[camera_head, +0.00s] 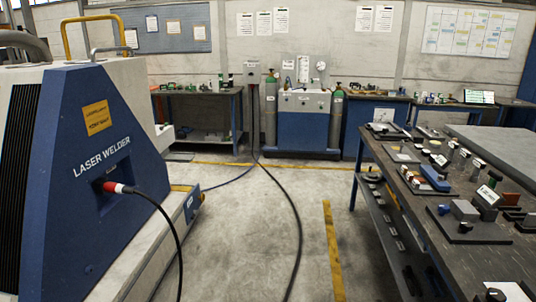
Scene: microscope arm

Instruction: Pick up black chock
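I cannot pick out a black chock with certainty. Several small dark and grey blocks lie on the workbench (400,178) at the right, among them a dark grey block (487,197) with a pale label. A small black object (494,294) shows at the bottom right edge beside a white piece, too cut off to identify. Neither of my grippers is in view.
A large blue and white laser welder (75,190) fills the left, with a black cable (296,225) running over the floor. Gas cylinders (337,118) and a blue cabinet (300,128) stand at the back wall.

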